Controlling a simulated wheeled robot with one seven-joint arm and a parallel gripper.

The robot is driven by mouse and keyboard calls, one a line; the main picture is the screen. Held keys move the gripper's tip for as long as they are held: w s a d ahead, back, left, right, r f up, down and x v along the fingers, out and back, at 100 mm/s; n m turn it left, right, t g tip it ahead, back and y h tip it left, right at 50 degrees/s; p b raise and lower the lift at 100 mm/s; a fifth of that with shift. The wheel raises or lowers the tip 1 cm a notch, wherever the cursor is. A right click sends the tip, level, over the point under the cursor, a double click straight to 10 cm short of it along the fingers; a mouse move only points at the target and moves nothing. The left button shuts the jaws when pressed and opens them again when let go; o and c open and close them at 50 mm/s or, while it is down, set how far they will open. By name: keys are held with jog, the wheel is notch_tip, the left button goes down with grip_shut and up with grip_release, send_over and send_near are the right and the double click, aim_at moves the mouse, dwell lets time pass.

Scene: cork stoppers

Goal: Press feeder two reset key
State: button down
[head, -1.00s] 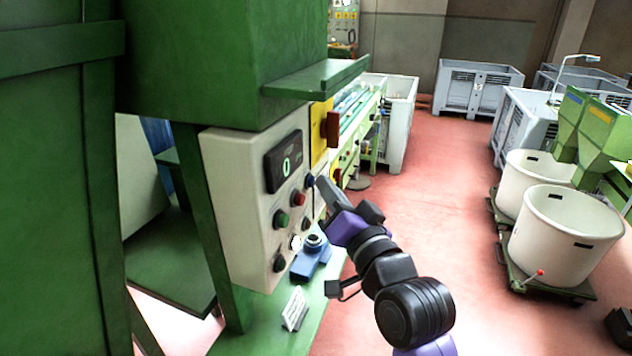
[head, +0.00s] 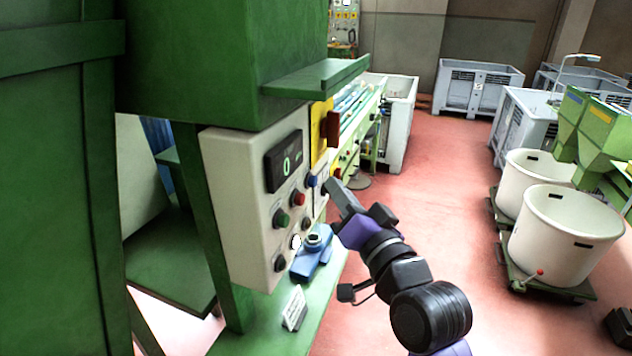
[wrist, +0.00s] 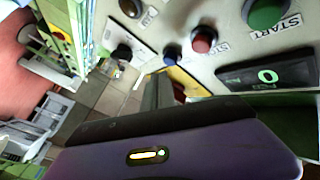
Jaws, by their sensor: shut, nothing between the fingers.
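A pale control box (head: 240,200) carries a black display (head: 284,162) showing 0. On its face are a blue button (head: 311,181), a red button (head: 298,198), a green button (head: 281,219) and dark knobs. The blue button (wrist: 172,50) also shows in the wrist view beside the red one (wrist: 203,40); the green one (wrist: 268,12) is labelled START. I cannot read the blue button's label. My gripper (head: 331,187) is shut and empty, just right of the blue button with a small gap. Its fingers (wrist: 159,90) point toward the panel in the wrist view.
A blue device (head: 312,255) and a small white sign (head: 294,308) stand on the green ledge below the box. A green shelf (head: 318,78) juts out above. A yellow panel with a red handle (head: 333,128) lies behind.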

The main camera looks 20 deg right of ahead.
jog(key=s+d, duration=0.1)
jog(key=d, duration=0.1)
jog(key=s+d, duration=0.1)
jog(key=d, duration=0.1)
jog(key=shift+s, duration=0.4)
jog(key=shift+r, duration=0.1)
dwell(0.3)
jog(key=s+f+n+g+h, duration=0.1)
jog(key=s+f, duration=0.6)
jog(key=s, duration=0.7)
jog(key=s+f+n+g+h, duration=0.1)
jog(key=s+f+n+g, duration=0.1)
jog(key=s+f, duration=0.5)
jog(key=s+a+f+n+g+h, duration=0.1)
jog(key=s+f, duration=0.6)
jog(key=s, duration=1.3)
jog(key=shift+s+f+n+g, duration=0.3)
jog(key=shift+n, duration=0.5)
jog(key=shift+a, duration=0.1)
